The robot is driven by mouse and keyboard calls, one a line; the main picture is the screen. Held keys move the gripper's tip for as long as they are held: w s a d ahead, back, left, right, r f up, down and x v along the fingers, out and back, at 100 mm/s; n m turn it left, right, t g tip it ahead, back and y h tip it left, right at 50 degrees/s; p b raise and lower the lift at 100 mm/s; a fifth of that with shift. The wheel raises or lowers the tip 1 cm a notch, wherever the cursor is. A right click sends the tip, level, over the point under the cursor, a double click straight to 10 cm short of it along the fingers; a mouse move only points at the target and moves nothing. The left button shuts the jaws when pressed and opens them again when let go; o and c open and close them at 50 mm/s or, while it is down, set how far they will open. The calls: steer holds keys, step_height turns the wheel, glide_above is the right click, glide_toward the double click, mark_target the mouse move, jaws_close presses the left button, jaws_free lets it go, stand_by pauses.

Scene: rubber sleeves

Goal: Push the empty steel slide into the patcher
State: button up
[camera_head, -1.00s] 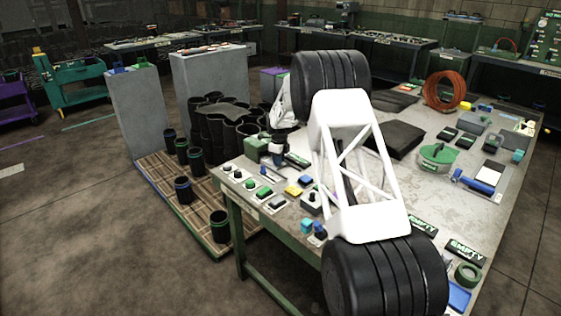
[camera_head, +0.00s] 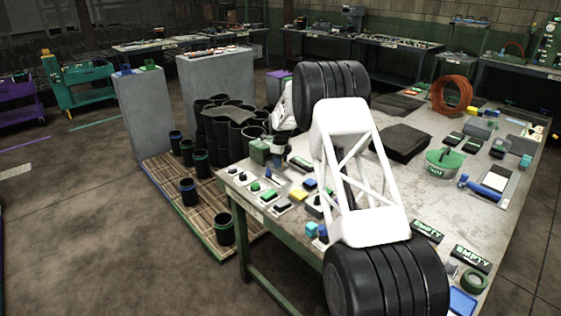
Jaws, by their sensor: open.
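My gripper (camera_head: 279,155) is small and dark at the far left end of the workbench, below the white end of my arm. It is open, and no object shows between its fingers. It is beside a green block-like device (camera_head: 260,152), which may be the patcher; I cannot tell for sure. I cannot make out the steel slide; it may be hidden by my arm or too small to see. Two black plates marked EMPTY, a left one (camera_head: 427,231) and a right one (camera_head: 471,258), lie on the near right of the bench.
The workbench (camera_head: 462,215) holds a row of button boxes along its left edge, a black pad (camera_head: 402,142), a green-lidded tin (camera_head: 444,162) and a coiled orange hose (camera_head: 452,95). Black sleeves (camera_head: 226,130) stand on a wooden pallet (camera_head: 165,190) to the left. My arm covers the middle.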

steer(key=shift+r, duration=3.85)
